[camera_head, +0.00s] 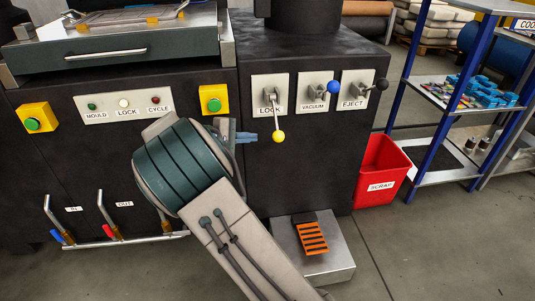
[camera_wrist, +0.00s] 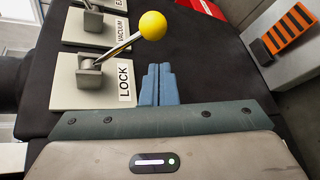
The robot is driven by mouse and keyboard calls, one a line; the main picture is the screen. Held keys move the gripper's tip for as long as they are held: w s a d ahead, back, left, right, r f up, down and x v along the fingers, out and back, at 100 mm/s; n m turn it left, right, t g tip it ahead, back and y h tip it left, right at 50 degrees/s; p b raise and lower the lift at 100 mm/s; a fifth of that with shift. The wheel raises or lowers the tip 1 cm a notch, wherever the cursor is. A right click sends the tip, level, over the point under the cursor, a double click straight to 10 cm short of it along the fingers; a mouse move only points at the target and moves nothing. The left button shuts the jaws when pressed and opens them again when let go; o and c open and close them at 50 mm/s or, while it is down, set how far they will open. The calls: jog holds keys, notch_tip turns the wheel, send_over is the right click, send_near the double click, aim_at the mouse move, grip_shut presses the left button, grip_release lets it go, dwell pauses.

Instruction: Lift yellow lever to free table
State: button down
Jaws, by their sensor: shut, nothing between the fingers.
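The yellow-knobbed lever (camera_head: 278,136) hangs down from its pivot on the LOCK plate (camera_head: 262,88), on the dark machine front. In the wrist view the yellow lever (camera_wrist: 152,25) leans out from its bracket on the LOCK plate (camera_wrist: 65,92). My gripper (camera_head: 254,137) is just left of the yellow knob at about its height in the head view, apart from it in the picture. In the wrist view the blue fingers of my gripper (camera_wrist: 158,68) are together and empty, with the knob beyond their tips. My arm hides part of the machine front.
The blue-knobbed VACUUM lever (camera_head: 333,88) and black-knobbed EJECT lever (camera_head: 381,84) are to the right. A red SCRAP bin (camera_head: 382,170) and a metal-topped pedal block (camera_head: 341,262) with an orange-striped pedal stand on the floor. Yellow-boxed green buttons (camera_head: 214,102) flank the indicator panel.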

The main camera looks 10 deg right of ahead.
aim_at(276, 117)
jog(key=shift+n+t+h, duration=0.4)
jog(key=shift+n+t, duration=0.1)
jog(key=shift+t, duration=0.2)
jog(key=a, duration=0.1)
jog(key=w+a+f, duration=0.1)
jog(key=a+b, duration=0.1)
jog(key=shift+w+a+f, duration=0.15)
jog(key=shift+w+f, duration=0.2)
jog(key=b+x, duration=0.4)
jog(key=x, duration=0.6)
jog(key=shift+s+d+r+b, duration=0.15)
jog(key=shift+s+r, duration=0.15)
jog(key=shift+s, duration=0.3)
jog(key=shift+s+d+r+b, duration=0.15)
jog(key=shift+s+r, duration=0.1)
jog(key=shift+s, duration=0.35)
jog(key=shift+s+d+r+b, duration=0.15)
jog(key=shift+s+r, duration=0.15)
jog(key=shift+s, duration=0.3)
jog(key=shift+a+r+p, duration=0.15)
jog(key=shift+a+p, duration=0.05)
jog(key=shift+p, duration=0.1)
